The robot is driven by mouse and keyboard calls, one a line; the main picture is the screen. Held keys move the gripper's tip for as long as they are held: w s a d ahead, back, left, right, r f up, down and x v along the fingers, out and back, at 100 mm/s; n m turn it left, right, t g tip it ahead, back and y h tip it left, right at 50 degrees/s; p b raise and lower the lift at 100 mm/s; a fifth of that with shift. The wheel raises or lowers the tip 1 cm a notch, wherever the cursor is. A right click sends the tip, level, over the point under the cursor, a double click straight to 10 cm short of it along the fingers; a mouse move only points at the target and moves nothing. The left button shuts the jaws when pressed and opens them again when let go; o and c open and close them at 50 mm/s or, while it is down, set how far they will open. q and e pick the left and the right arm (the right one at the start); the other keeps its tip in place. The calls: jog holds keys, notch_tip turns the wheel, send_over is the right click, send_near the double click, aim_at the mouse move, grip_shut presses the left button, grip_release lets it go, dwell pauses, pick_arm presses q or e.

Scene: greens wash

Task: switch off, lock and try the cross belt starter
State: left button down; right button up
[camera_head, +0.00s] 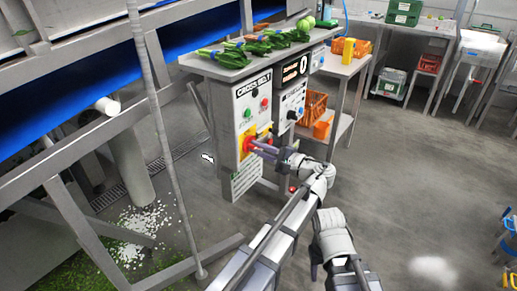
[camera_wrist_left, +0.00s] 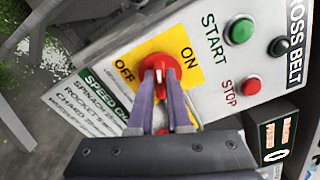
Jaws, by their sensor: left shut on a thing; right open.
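The cross belt starter panel (camera_head: 254,97) is a pale upright box labelled CROSS BELT. Its red rotary switch (camera_wrist_left: 160,68) sits on a yellow plate (camera_wrist_left: 190,72) marked ON and OFF. My left gripper (camera_wrist_left: 161,78) is shut on the red switch knob, seen from close in the left wrist view; it also shows at the panel in the head view (camera_head: 254,144). A green START button (camera_wrist_left: 240,31) and a red STOP button (camera_wrist_left: 250,86) are beside the plate. My right gripper (camera_head: 313,262) is low in the head view, apart from the panel. No lock is clearly visible.
A second panel (camera_head: 290,90) stands right of the starter. Leafy bunches lie on the steel shelf (camera_head: 230,70) above. Orange crates (camera_head: 312,108) sit on a rack behind. A blue belt conveyor (camera_head: 90,62) is on the left; open floor (camera_head: 400,190) lies right.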

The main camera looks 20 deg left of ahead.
pick_arm(q)
jog(key=shift+f+n, duration=0.15)
jog(key=shift+n, duration=2.05)
pick_arm(e)
jog(key=shift+f, duration=0.1)
pick_arm(q)
jog(key=c, duration=0.9)
grip_release()
jog(key=shift+o, duration=0.2)
jog(key=shift+d, duration=0.1)
pick_arm(e)
jog(key=shift+d, duration=0.15)
